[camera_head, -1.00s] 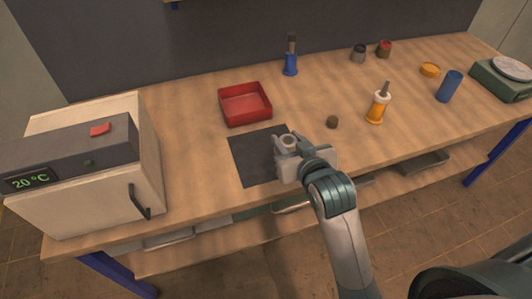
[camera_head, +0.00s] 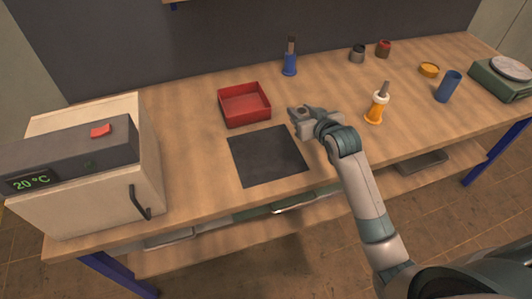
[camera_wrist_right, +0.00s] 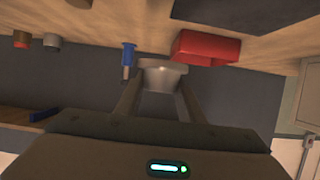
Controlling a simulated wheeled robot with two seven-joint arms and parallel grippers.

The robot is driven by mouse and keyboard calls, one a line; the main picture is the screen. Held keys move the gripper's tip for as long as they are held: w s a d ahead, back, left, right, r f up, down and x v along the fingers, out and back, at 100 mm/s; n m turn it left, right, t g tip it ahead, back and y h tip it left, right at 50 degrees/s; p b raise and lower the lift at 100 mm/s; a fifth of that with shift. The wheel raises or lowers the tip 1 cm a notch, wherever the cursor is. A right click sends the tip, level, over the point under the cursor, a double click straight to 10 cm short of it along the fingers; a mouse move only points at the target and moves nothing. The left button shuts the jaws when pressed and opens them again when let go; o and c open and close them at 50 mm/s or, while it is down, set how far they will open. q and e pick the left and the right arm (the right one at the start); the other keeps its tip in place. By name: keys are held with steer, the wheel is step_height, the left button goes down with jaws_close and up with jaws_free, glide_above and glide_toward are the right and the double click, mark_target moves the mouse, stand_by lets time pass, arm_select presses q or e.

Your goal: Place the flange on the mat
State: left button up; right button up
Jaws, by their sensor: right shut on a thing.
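The mat (camera_head: 267,157) is a dark grey square lying flat on the wooden bench, bare in the head view. Its edge also shows at the top of the right wrist view (camera_wrist_right: 215,10). My right gripper (camera_head: 300,113) is beyond the mat's far right corner, to the right of the red tray. It is shut on the flange (camera_wrist_right: 161,74), a pale grey round piece with a wider rim, held between the fingertips. In the head view the flange is small and hard to make out. My left gripper is not in view.
A red tray (camera_head: 245,104) stands just behind the mat. A white oven (camera_head: 95,170) fills the left end. A blue cylinder (camera_head: 448,86) and a scale (camera_head: 503,80) are at right.

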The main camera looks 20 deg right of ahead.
steer(key=shift+a, duration=0.1)
steer(key=p, duration=0.3)
glide_above(266, 153)
step_height(266, 153, down, 7)
steer(key=shift+w+r, duration=0.1)
step_height(266, 153, down, 3)
steer(key=shift+r+p, duration=0.1)
steer(key=shift+p, duration=0.45)
steer(key=shift+f, duration=0.7)
steer(key=o, duration=1.1)
steer(key=shift+f, duration=0.15)
steer(key=shift+o, duration=0.2)
